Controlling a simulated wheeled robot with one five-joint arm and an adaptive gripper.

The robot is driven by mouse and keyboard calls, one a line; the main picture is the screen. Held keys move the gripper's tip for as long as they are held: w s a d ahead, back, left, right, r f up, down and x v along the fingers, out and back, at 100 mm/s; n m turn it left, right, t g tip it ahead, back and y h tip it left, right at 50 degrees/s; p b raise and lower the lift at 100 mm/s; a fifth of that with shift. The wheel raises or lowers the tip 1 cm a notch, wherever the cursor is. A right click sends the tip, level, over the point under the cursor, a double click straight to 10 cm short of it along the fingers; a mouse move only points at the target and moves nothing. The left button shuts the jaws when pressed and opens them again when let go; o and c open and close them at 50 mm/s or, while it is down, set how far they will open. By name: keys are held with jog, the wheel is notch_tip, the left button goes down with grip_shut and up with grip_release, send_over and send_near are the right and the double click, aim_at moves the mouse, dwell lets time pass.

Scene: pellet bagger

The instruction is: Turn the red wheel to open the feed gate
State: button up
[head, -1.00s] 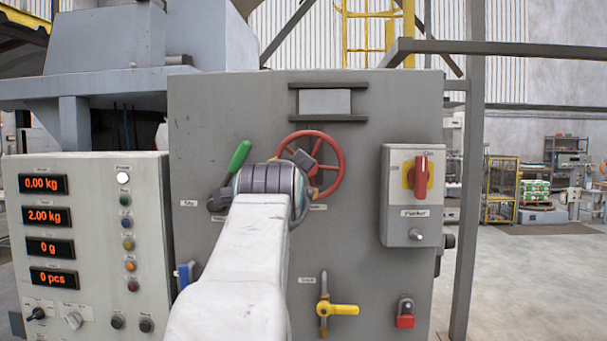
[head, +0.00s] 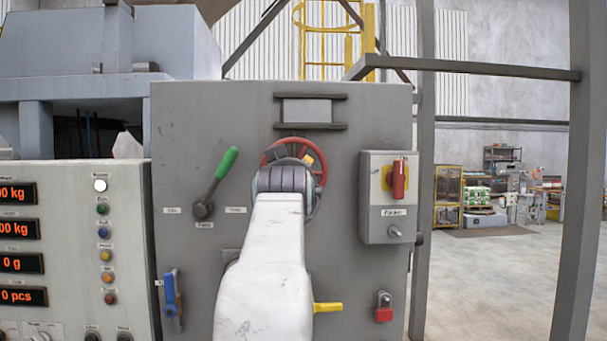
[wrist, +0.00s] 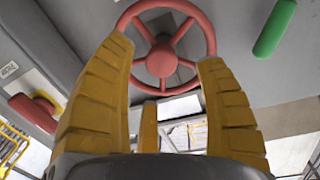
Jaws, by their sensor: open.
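The red wheel (head: 320,162) is on the front of the grey cabinet, and my arm hides its middle and lower part in the head view. In the wrist view, the red wheel (wrist: 161,60) shows its hub and spokes just beyond my fingertips. My gripper (wrist: 163,62) is open, with one yellow finger at each side of the wheel's lower half in the picture. Nothing is held between the fingers. I cannot tell whether they touch the rim. In the head view only a small yellow bit of the gripper shows, in front of the wheel.
A green-handled lever (head: 222,170) is left of the wheel. A red rotary switch (head: 398,180) on a box is to the right. A blue handle (head: 171,293), a yellow valve handle (head: 328,307) and a red padlock (head: 384,312) are lower. A control panel (head: 70,240) stands left.

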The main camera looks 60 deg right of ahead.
jog(key=shift+w+d+r+n+p, duration=0.15)
jog(key=shift+w+d+n+p, duration=0.35)
jog(key=shift+d+n+p, duration=0.8)
jog(key=shift+w+d+r+n+p, duration=0.2)
jog(key=shift+w+d+n+p, duration=0.5)
jog(key=shift+n, duration=1.2)
jog(key=shift+w+d+r+n+p, duration=0.25)
jog(key=shift+d+n+p, duration=0.45)
jog(key=shift+d+n, duration=0.75)
jog(key=shift+a+f, duration=0.15)
jog(key=shift+c, duration=0.4)
jog(key=c, duration=1.2)
